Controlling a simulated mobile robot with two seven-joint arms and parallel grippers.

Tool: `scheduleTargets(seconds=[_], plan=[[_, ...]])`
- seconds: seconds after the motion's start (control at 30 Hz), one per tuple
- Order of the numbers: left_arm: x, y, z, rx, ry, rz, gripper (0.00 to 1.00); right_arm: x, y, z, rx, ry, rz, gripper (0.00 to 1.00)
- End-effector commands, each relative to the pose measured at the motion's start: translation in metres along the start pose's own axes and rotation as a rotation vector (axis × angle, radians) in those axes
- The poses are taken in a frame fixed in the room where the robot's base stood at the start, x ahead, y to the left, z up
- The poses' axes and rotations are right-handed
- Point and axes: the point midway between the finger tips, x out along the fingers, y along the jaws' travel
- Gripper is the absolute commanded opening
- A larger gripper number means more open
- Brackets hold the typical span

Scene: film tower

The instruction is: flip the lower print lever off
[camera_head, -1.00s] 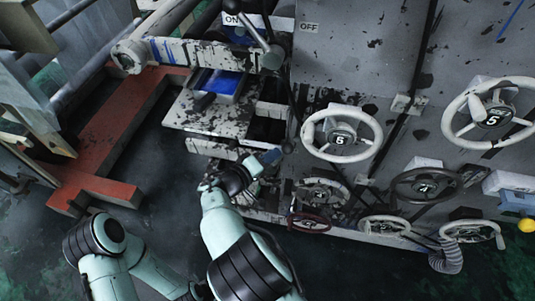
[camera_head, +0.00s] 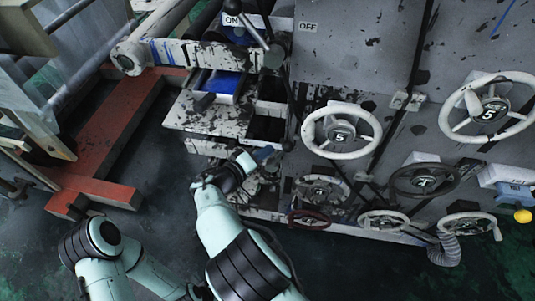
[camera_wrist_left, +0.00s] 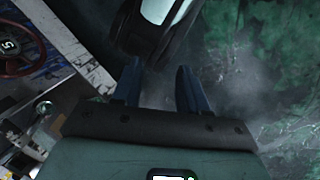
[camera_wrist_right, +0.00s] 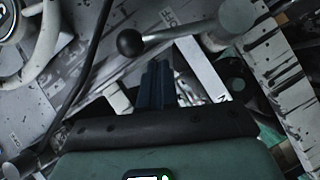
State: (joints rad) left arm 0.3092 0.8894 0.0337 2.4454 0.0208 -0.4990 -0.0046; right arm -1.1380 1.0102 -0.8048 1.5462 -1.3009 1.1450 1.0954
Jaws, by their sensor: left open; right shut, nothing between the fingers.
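In the head view a lever with a dark knob (camera_head: 240,32) leans from a grey pivot (camera_head: 272,57) towards the ON label (camera_head: 232,20); the OFF label (camera_head: 308,27) is to its right. Below, a thin dark rod ends in another dark knob (camera_head: 288,145). I cannot tell for sure which is the lower print lever. The right wrist view shows a black ball knob (camera_wrist_right: 130,42) on a metal lever, just beyond and left of my shut, empty right gripper (camera_wrist_right: 155,80), apart from it. My left gripper (camera_wrist_left: 160,85) is open and empty over dark floor, away from the levers.
Several handwheels, including a white one (camera_head: 341,133), project from the machine to the right of my right gripper (camera_head: 268,152). A blue-lined tray (camera_head: 215,88) and a white ledge (camera_head: 193,112) are to its left. A red beam (camera_head: 110,140) lies on the floor further left.

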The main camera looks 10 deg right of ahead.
Motion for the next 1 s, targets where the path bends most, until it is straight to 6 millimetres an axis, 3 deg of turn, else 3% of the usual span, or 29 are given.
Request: scheduleTargets(seconds=[0.07,0.3,0.5,0.7,1.0], plan=[[-0.004,0.001,0.004,0.001,-0.011,0.000,0.43,-0.002,0.004,-0.005,0.001,0.000,0.000,0.00],[-0.011,0.004,0.015,0.004,-0.042,0.002,0.43,-0.060,0.002,-0.006,0.000,0.003,-0.001,0.00],[-0.014,0.005,0.021,0.005,-0.058,0.003,0.43,-0.091,0.000,-0.005,-0.001,0.002,0.000,0.00],[-0.015,0.005,0.023,0.005,-0.065,0.003,0.43,-0.102,0.000,-0.005,0.000,-0.001,-0.001,0.00],[-0.015,0.005,0.023,0.005,-0.065,0.003,0.43,-0.102,-0.001,-0.005,0.000,-0.001,0.000,0.00]])
